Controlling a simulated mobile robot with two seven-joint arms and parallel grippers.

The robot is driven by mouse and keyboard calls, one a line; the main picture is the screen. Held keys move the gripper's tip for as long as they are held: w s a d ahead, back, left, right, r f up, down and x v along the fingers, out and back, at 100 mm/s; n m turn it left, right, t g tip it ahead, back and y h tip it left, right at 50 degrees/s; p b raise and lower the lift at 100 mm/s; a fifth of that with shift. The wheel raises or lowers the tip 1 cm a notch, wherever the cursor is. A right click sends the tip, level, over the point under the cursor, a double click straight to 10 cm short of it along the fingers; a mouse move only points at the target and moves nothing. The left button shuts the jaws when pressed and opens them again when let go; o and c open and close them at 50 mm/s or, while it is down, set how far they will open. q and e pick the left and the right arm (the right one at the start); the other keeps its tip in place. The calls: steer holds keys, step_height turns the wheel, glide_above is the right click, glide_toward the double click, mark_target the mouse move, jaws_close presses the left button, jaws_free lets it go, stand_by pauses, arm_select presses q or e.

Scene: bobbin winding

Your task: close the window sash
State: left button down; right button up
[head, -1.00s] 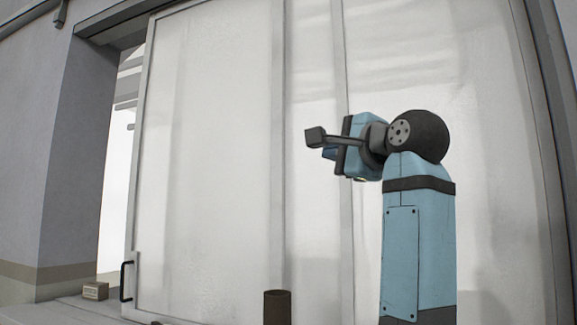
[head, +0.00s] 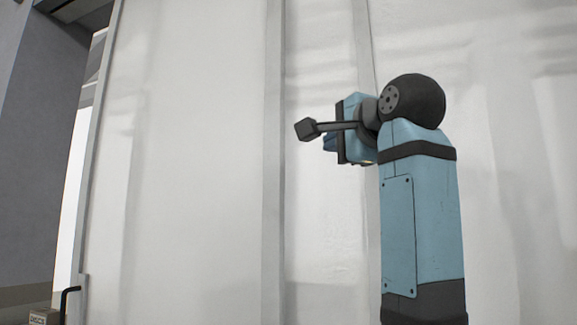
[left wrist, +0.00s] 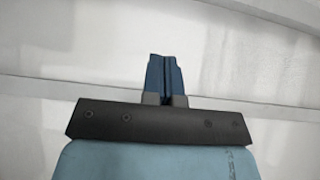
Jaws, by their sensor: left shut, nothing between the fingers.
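The window sash (head: 190,150) is a large pale, frosted sliding panel in a light frame, filling the left and middle of the head view. Its black handle (head: 68,298) is low on its left edge. A bright open gap (head: 72,190) shows between that edge and the grey wall. My left gripper (head: 329,143) is in front of the panels, well right of and above the handle. In the left wrist view, its blue fingers (left wrist: 164,78) are together and empty, with pale panel and a frame bar behind them. My right gripper is not in view.
A grey wall pillar (head: 40,140) stands at the left, beyond the gap. A small brown box (head: 42,317) sits at the bottom left near the handle. Another pale panel (head: 500,130) continues at the right, behind my arm.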

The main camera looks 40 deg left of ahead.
arm_select(q)
steer(key=p, duration=0.4)
glide_toward(283, 159)
steer(key=w+a, duration=0.1)
steer(key=w, duration=0.3)
steer(key=a, duration=0.2)
steer(key=a+p, duration=0.1)
steer(key=shift+s+a, duration=0.25)
steer(key=shift+a, duration=0.15)
steer(key=shift+s+a, duration=0.25)
steer(key=shift+a, duration=0.15)
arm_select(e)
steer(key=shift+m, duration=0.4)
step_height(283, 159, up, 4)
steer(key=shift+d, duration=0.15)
arm_select(q)
steer(key=shift+w+f, duration=0.1)
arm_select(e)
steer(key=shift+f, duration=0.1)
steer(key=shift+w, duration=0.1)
